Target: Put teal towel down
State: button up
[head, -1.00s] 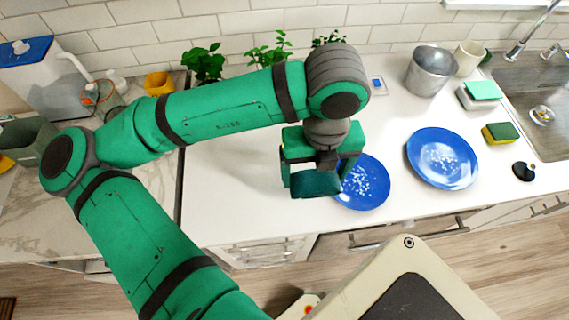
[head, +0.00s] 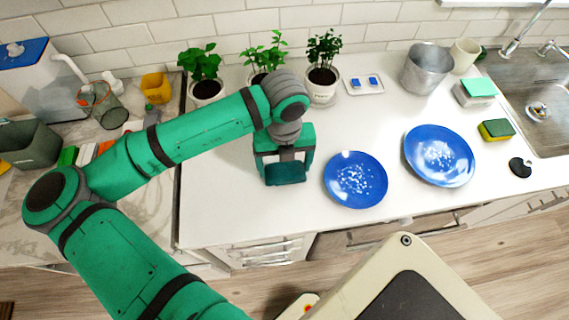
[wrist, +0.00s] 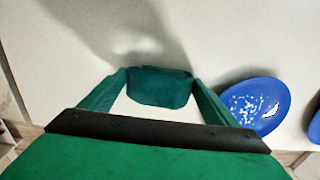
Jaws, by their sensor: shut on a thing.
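The teal towel (head: 286,173) is a dark teal folded bundle between the fingertips of my gripper (head: 285,163). My gripper is shut on it. In the wrist view the towel (wrist: 160,87) sits between the two green fingers, over the white counter. The gripper is over the counter's front part, left of the nearer blue plate (head: 355,180). I cannot tell whether the towel touches the counter.
A second blue plate (head: 439,156) with white bits lies to the right. Potted plants (head: 322,66), a metal bucket (head: 424,69) and a sponge (head: 496,130) stand around. The white counter (head: 225,208) is clear left of the gripper.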

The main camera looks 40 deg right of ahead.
aim_at(285, 165)
jog(key=shift+f, duration=0.3)
jog(key=o, duration=0.9)
notch_tip(285, 165, up, 12)
jog(key=shift+r, duration=0.2)
dwell(0.4)
